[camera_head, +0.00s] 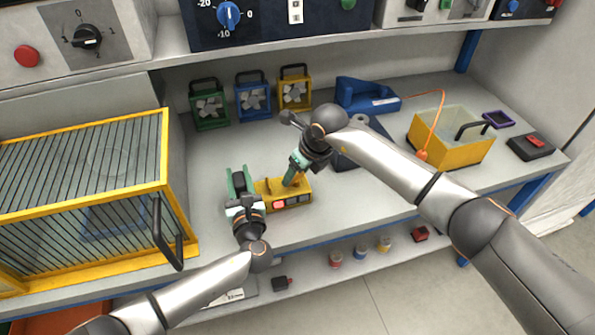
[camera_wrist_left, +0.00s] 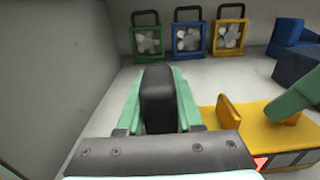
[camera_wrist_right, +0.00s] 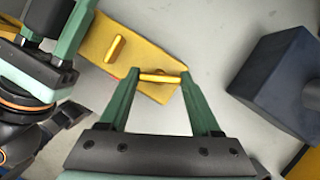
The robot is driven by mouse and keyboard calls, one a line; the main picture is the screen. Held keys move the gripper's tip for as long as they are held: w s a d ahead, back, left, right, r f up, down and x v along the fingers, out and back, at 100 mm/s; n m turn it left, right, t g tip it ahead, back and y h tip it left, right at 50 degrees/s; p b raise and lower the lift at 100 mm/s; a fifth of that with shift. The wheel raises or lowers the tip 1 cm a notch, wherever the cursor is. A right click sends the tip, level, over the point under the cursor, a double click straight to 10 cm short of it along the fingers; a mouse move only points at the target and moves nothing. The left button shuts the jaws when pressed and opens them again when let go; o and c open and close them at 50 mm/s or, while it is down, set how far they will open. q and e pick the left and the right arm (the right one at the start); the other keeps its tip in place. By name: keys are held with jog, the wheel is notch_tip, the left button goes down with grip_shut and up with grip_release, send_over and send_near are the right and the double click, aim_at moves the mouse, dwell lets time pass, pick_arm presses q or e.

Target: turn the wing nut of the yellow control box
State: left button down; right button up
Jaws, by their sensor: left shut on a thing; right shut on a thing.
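The yellow control box (camera_head: 273,189) lies on the bench with a red button and grey buttons on its front. My right gripper (camera_head: 289,182) is shut on a yellow wing nut (camera_wrist_right: 160,77) on top of the box; its green fingers hold the two ends. A second upright yellow piece (camera_wrist_left: 228,112) stands on the box and is clear of both grippers. My left gripper (camera_head: 238,177), beside the box's left end, is shut on a black rounded block (camera_wrist_left: 157,98). I cannot tell whether that block is joined to the box.
A yellow barred cage (camera_head: 165,150) stands at left. Green, blue and yellow fans (camera_head: 253,97) line the back. A blue device (camera_head: 365,95) and a yellow bin (camera_head: 450,152) are at right. The bench in front of the fans is clear.

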jog(key=shift+a+m+t+h, duration=0.15)
jog(key=shift+m+h, duration=0.3)
jog(key=shift+m, duration=0.75)
jog(key=shift+m+t+h, duration=0.25)
jog(key=shift+m+h, duration=0.2)
jog(key=shift+m, duration=0.75)
jog(key=o, duration=1.4)
jog(key=v, duration=1.2)
jog(key=shift+s, duration=0.1)
pick_arm(q)
jog(key=shift+c, duration=2.4)
grip_release()
